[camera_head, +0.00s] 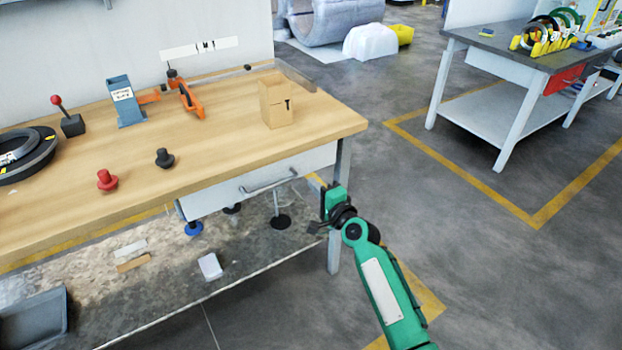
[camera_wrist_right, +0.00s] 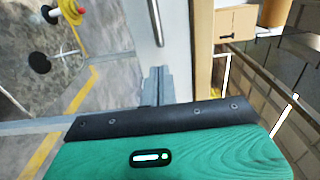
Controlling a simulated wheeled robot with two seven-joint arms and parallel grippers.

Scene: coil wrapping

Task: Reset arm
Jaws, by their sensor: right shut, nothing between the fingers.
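My right arm, green with a dark wrist, comes in from the lower right in the head view. Its gripper (camera_head: 318,227) is in front of the drawer side of the wooden workbench (camera_head: 225,160), near the front right leg and below the tabletop. In the right wrist view the gripper's fingers (camera_wrist_right: 157,85) are together with nothing between them. The drawer handle (camera_wrist_right: 155,20) shows just beyond them, and it also shows in the head view (camera_head: 268,183). My left gripper is not in view.
On the workbench stand a cardboard box (camera_head: 276,103), an orange tool (camera_head: 190,98), a blue holder (camera_head: 125,103), a red knob (camera_head: 107,180), a black knob (camera_head: 165,158) and a black coil (camera_head: 25,158). A lower shelf (camera_head: 150,285) is underneath. Open floor (camera_head: 470,260) lies right, before another table (camera_head: 500,45).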

